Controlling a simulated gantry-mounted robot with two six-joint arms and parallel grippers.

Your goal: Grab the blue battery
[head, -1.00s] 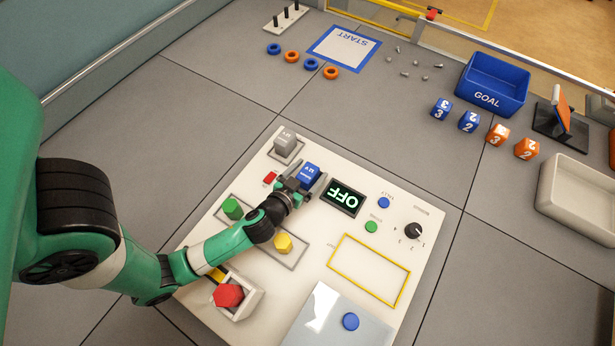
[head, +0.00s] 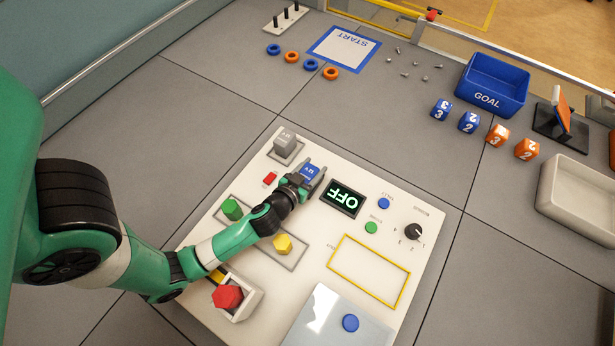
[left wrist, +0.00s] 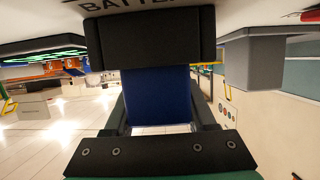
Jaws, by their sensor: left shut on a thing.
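The blue battery (head: 311,171) stands near the far edge of the white control panel (head: 330,222), between the grey battery and the OFF display. My left gripper (head: 308,175) reaches it from the lower left, its fingers on either side of the battery. In the left wrist view the blue battery (left wrist: 160,96) fills the gap between the dark fingers, and the gripper (left wrist: 152,92) is shut on it. Whether the battery is lifted off the panel is hard to tell. My right gripper is not in view.
A grey battery (head: 285,143) stands in a slot just left of the blue one. The OFF display (head: 342,199) is close on the right. A green button (head: 232,209), a yellow button (head: 283,243) and a red button (head: 228,297) stick up nearby.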

